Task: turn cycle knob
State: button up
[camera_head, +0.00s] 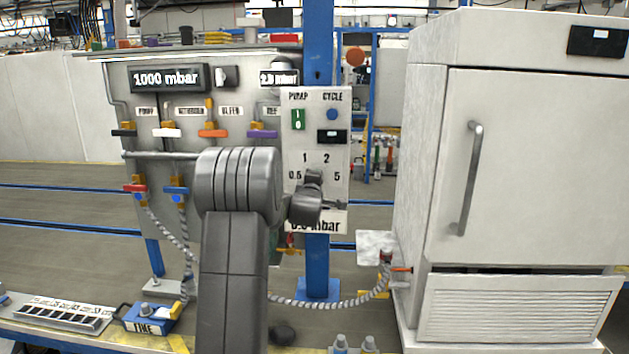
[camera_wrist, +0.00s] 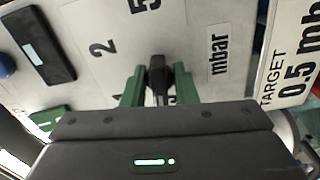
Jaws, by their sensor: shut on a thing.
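A dark knob (camera_wrist: 157,75) sits on the white control panel (camera_head: 340,160), amid the numbers 0.5, 1, 2 and 5. My gripper (camera_wrist: 158,84) has its green fingers on both sides of this knob and is shut on it. In the head view my gripper (camera_head: 312,184) is at the lower part of the panel, and my wrist hides much of the dial. A round blue button (camera_head: 332,114) sits under the word CYCLE at the panel's upper right. It also shows at the left edge of the wrist view (camera_wrist: 5,66).
A green switch (camera_head: 298,120) and a small black display (camera_head: 332,136) are on the same panel. A valve board (camera_head: 225,95) with coloured handles stands to the left. A large white cabinet (camera_head: 540,150) stands to the right. A grey hose (camera_head: 325,302) runs low across the front.

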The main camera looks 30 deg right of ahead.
jog(key=shift+r+n, duration=0.1)
jog(key=shift+n, duration=0.5)
jog(key=o, duration=0.7)
jog(key=b+v, duration=0.2)
jog(key=v, duration=1.1)
jog(key=shift+s+a, duration=0.25)
jog(key=shift+w, duration=0.1)
